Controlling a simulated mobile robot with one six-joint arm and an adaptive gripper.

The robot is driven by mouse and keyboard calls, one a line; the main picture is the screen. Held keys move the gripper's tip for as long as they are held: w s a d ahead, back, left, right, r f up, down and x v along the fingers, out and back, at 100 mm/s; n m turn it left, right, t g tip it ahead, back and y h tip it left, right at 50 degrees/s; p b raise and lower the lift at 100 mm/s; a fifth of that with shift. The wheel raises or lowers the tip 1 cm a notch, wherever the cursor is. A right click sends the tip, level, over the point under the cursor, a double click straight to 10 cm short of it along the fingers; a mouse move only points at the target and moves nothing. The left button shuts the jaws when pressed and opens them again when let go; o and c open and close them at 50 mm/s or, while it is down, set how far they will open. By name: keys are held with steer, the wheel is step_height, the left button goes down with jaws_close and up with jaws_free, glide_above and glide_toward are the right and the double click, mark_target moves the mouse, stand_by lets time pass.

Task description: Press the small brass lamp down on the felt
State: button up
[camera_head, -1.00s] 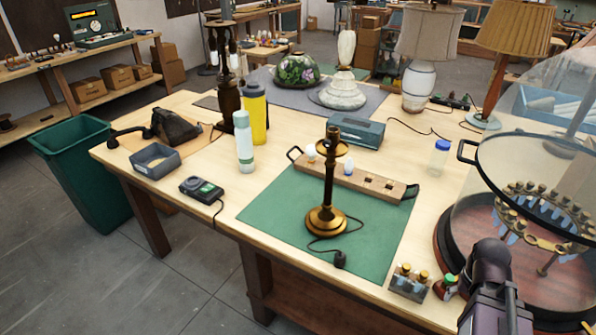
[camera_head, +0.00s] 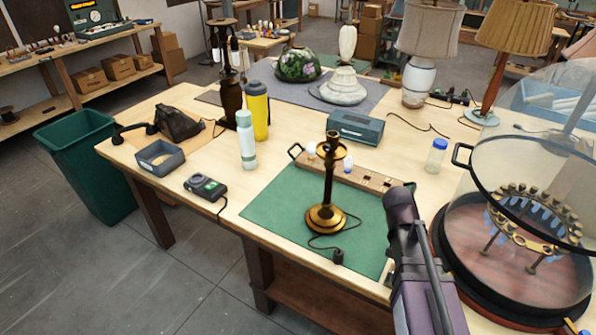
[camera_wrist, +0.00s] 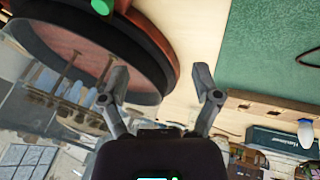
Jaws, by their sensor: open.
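The small brass lamp (camera_head: 327,190) stands upright on the green felt (camera_head: 275,207), its round base on the mat. It has no shade or bulb. Its dark cord runs over the felt to a plug (camera_head: 337,256) near the front edge. The felt also shows at the upper right of the wrist view (camera_wrist: 255,50); the lamp is not seen there. My gripper (camera_wrist: 161,80) is open and empty in the wrist view, over bare table between the felt and a round dark base. In the head view, my arm rises right of the lamp, apart from it.
A glass dome on a round base (camera_head: 445,245) stands close right of my arm. A wooden socket strip (camera_head: 365,179) with bulbs lies behind the lamp. A teal box (camera_head: 355,128), a white-green bottle (camera_head: 246,140) and a meter (camera_head: 205,187) stand around the felt.

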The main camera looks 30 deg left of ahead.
steer(key=w+a+r+m+t+h+p, duration=0.1)
steer(key=a+r+t, duration=0.15)
steer(key=a, duration=0.65)
steer(key=a+r+t+h+p, duration=0.15)
steer(key=a+r, duration=0.25)
steer(key=a, duration=0.5)
steer(key=m+t+y+p, duration=0.1)
steer(key=t+y, duration=0.1)
steer(key=t, duration=0.4)
glide_toward(326, 171)
steer(key=s+r, duration=0.1)
steer(key=s, duration=0.1)
steer(key=shift+w+a+r, duration=0.1)
steer(key=shift+a+r, duration=0.1)
steer(key=shift+a, duration=0.2)
steer(key=shift+g, duration=0.3)
steer(key=b+x, duration=0.4)
steer(key=x, duration=0.8)
steer(key=shift+w+d+f+b, duration=0.1)
steer(key=shift+b, duration=0.2)
steer(key=shift+x, duration=0.8)
